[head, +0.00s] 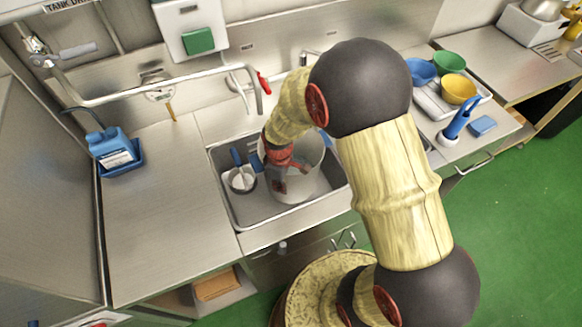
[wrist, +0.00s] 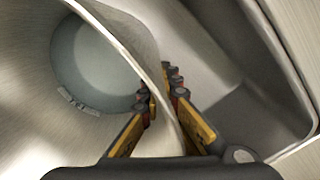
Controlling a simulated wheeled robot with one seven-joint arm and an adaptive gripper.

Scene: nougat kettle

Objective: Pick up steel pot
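The steel pot (head: 306,182) is a large, deep, shiny vessel standing in the sink basin. In the wrist view its round inside and flat bottom (wrist: 95,65) fill the left half. My gripper (head: 279,178) reaches down at the pot's left side. In the wrist view my gripper (wrist: 162,98) has one finger inside the pot and one outside, with the thin wall between them. The fingertips are close together and look shut on the wall. My arm hides part of the pot in the head view.
The sink basin (head: 258,217) surrounds the pot closely. A small pan with a blue handle (head: 241,180) sits beside it at the left. A faucet (head: 258,90) rises behind. Colored bowls (head: 458,88) stand in a rack at the right. The left counter (head: 160,215) is mostly clear.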

